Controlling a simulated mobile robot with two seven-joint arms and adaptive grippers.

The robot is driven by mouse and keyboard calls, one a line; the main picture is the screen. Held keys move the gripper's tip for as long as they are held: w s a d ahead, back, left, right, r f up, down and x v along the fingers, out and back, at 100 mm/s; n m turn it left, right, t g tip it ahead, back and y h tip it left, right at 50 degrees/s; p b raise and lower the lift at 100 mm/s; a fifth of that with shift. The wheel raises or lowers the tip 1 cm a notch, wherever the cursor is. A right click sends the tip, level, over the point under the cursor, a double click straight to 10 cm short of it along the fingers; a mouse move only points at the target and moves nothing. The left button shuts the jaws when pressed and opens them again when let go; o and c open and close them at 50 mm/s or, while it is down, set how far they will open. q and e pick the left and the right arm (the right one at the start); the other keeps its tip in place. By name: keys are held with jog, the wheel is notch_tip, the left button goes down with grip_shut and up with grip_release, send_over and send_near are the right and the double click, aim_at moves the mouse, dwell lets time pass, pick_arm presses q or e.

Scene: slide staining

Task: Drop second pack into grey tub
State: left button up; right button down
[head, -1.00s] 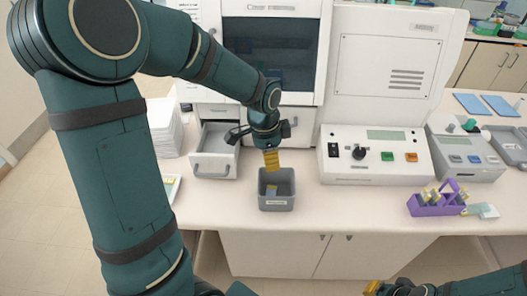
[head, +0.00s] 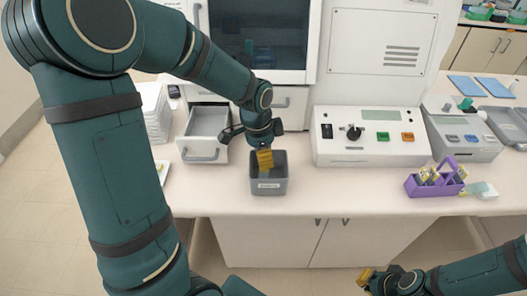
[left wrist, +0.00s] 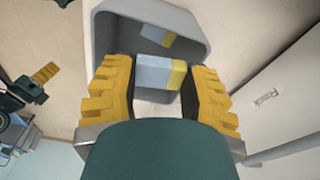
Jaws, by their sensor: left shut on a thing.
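The grey tub (head: 270,187) stands on the counter near its front edge, and its rim also shows in the left wrist view (left wrist: 108,35). My left gripper (head: 265,160) points down over the tub, its yellow fingers at the tub's opening. In the left wrist view its fingers (left wrist: 158,90) are shut on a pale blue-white and yellow pack (left wrist: 157,73). Another, similar pack (left wrist: 157,35) lies inside the tub. My right gripper (head: 366,278) is low in the head view, away from the counter; its opening is unclear.
A purple rack (head: 436,186) with several packs stands to the right. An open drawer (head: 206,130) is left of the tub. A control box (head: 371,137) stands behind and right. Counter between tub and rack is clear.

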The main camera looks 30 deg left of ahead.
pick_arm(q)
jog(key=o, duration=1.1)
jog(key=shift+r, duration=0.1)
notch_tip(320, 180, up, 12)
jog(key=s+a, duration=0.1)
